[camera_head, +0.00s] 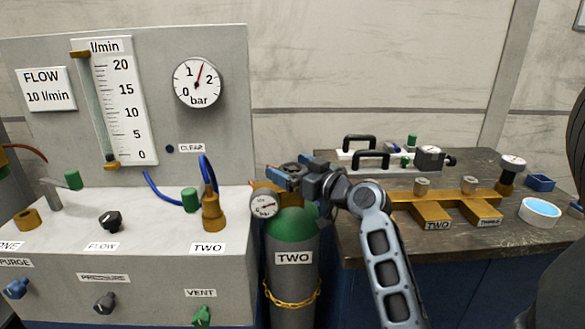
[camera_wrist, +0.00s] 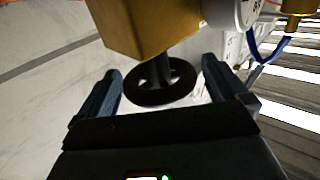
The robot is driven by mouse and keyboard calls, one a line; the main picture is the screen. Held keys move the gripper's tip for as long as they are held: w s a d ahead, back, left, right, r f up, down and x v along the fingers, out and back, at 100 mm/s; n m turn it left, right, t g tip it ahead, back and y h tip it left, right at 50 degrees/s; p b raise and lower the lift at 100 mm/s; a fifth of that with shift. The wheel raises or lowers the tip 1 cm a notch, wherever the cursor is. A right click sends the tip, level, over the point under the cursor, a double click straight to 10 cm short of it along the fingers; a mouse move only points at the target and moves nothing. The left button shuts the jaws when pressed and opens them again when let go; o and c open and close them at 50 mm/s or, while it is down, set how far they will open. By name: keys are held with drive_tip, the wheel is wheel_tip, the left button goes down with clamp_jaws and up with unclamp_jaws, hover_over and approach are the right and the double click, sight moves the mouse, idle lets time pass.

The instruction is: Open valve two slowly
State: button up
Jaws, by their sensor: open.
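The cylinder labelled TWO (camera_head: 293,272), grey with a green shoulder, stands between the panel bench and the wooden table. Its valve handwheel (camera_wrist: 160,82) is a black spoked wheel under a brass block (camera_wrist: 150,28). My gripper (camera_head: 284,176) is at the top of the cylinder and hides part of the valve in the head view. In the wrist view my gripper (camera_wrist: 160,92) is open, with one finger on each side of the handwheel. Gaps seem to show between the fingers and the rim. A round gauge (camera_head: 264,205) sits left of the valve.
A yellow chain (camera_head: 292,296) goes around the cylinder. The panel bench at left carries a TWO fitting with a blue hose (camera_head: 208,172), a bar gauge (camera_head: 198,83) and a flow tube (camera_head: 98,110). The wooden table (camera_head: 365,235) at right holds brass brackets (camera_head: 432,212) and a bowl (camera_head: 540,210).

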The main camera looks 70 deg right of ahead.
drive_tip(key=shift+c, duration=0.4)
drive_tip(key=c, duration=0.9)
drive_tip(key=shift+d+f+n+t+y+b, duration=0.15)
drive_tip(key=shift+n+t+y+b, duration=0.15)
drive_tip(key=shift+n+y+b, duration=0.45)
drive_tip(key=shift+n+t+y+b, duration=0.3)
drive_tip(key=shift+n+y, duration=0.75)
drive_tip(key=shift+y, duration=0.75)
drive_tip(key=shift+n+t+y+b, duration=0.2)
drive_tip(key=shift+n+y+b, duration=0.2)
drive_tip(key=shift+n+y, duration=1)
drive_tip(key=shift+m+y, duration=0.3)
drive_tip(key=shift+y, duration=0.15)
drive_tip(key=o, duration=1)
